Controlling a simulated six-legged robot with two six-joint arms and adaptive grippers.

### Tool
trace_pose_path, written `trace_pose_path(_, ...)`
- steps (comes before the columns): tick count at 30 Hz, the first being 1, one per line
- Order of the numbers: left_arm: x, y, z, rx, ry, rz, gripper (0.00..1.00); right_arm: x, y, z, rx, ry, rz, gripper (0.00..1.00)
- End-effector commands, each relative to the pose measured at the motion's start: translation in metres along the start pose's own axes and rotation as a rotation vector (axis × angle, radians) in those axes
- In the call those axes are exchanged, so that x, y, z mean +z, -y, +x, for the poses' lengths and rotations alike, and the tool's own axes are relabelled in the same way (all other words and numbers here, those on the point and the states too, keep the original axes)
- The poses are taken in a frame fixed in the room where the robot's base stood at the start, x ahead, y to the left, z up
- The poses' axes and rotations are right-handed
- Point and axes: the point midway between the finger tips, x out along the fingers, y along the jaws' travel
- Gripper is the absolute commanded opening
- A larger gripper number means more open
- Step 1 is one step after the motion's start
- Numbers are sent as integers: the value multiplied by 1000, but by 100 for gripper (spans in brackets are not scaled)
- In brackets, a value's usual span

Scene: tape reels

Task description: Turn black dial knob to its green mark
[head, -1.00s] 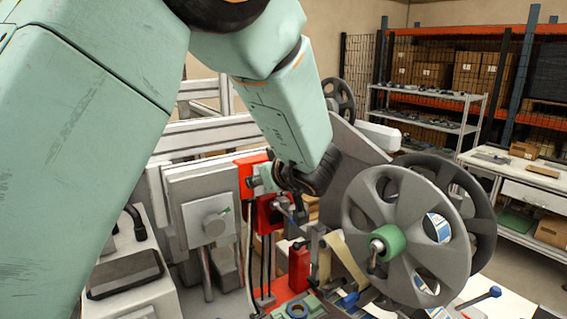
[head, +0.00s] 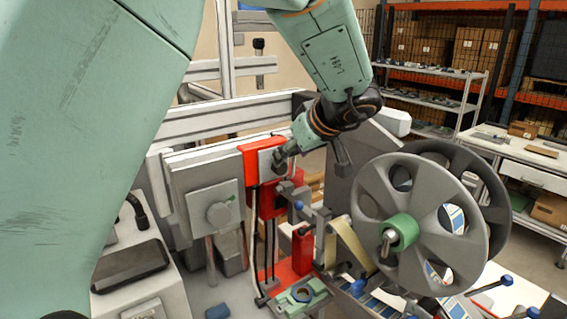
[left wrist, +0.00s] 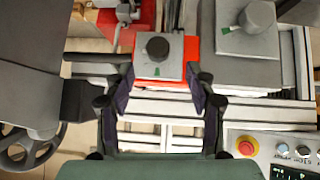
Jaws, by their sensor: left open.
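The black dial knob (left wrist: 157,48) sits on a pale square plate (left wrist: 172,67) on a red bracket in the left wrist view. A small green mark (left wrist: 157,71) shows on the plate just below the knob; the knob's pointer is too small to make out. In the head view the plate (head: 265,163) is partly covered by my gripper. My left gripper (left wrist: 160,90) is open, its two fingers apart, with the knob showing beyond the gap between them. In the head view the left gripper (head: 312,157) is close to the red bracket. My right gripper is not in view.
A larger grey knob (head: 219,215) with a green mark is left of the red bracket. A big grey reel (head: 375,205) stands at right. A red emergency button (left wrist: 247,146) is on a panel in the wrist view. Shelves (head: 425,85) stand at the back.

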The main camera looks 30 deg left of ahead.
Motion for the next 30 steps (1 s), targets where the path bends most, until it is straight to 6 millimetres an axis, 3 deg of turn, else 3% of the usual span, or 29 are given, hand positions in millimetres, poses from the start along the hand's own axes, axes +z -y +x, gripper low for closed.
trace_pose_path(6, 1, 0, 37, -2, 4, 0, 56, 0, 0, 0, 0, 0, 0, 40)
trace_pose_path(12, 0, -1, 58, 1, 2, 0, 56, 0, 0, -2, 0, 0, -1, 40)
trace_pose_path(23, -1, -2, 64, 2, 0, 1, 56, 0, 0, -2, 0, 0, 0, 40)
trace_pose_path(30, -1, -2, 64, 2, 1, 1, 35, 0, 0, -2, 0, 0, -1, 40)
